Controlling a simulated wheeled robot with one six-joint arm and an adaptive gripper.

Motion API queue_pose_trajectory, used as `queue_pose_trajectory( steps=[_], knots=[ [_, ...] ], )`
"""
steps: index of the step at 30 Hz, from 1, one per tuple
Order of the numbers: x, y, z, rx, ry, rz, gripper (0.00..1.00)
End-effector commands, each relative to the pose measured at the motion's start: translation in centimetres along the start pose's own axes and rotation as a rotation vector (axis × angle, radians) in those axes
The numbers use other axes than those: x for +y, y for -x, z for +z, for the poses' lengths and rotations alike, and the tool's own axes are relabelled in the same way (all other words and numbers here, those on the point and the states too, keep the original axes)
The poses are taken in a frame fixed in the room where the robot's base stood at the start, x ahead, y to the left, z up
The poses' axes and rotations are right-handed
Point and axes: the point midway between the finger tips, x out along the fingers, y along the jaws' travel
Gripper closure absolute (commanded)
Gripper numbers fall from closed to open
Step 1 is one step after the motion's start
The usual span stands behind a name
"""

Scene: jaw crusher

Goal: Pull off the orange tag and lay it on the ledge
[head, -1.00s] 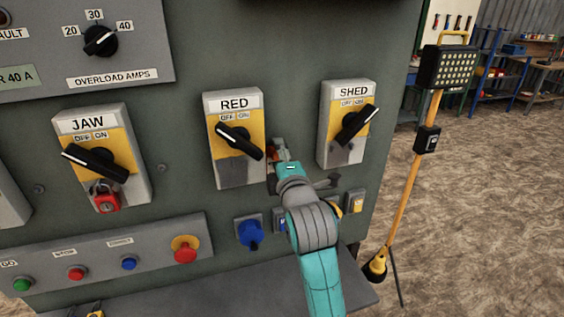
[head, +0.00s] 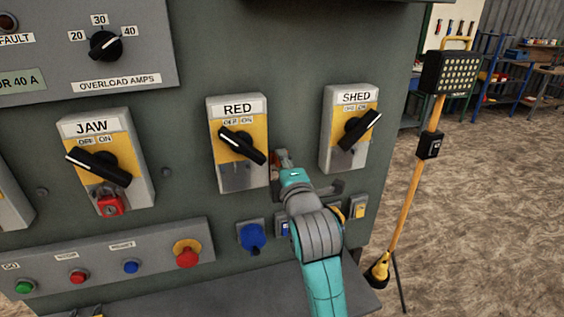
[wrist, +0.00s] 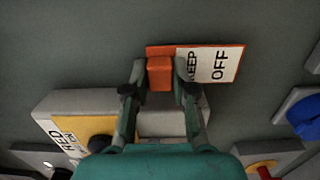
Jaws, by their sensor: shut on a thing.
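The orange tag (wrist: 208,63) has a white face reading KEEP OFF and a raised orange block. In the wrist view it lies in front of the grey-green panel. I cannot tell whether it still touches the panel. My gripper (wrist: 160,76) is shut on the orange block, one finger on each side. In the head view my gripper (head: 282,158) is just right of the RED switch box (head: 240,178), and the arm hides most of the tag. The ledge (head: 215,298) is the grey shelf along the panel's bottom; its visible part is mostly bare.
The SHED switch box (head: 328,155) is right of my gripper and the JAW switch box (head: 140,175) is far left, with a red padlock (head: 110,205). A blue plug (head: 252,238) and a button strip (head: 105,265) sit above the ledge. A lamp stand (head: 410,185) is at right.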

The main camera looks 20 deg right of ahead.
Motion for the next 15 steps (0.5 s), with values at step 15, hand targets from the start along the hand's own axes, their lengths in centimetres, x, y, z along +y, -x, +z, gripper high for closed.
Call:
queue_pose_trajectory(
  steps=[15],
  knots=[
    [0.0,2.2,0.1,0.0,0.0,0.001,1.0]
  ],
)
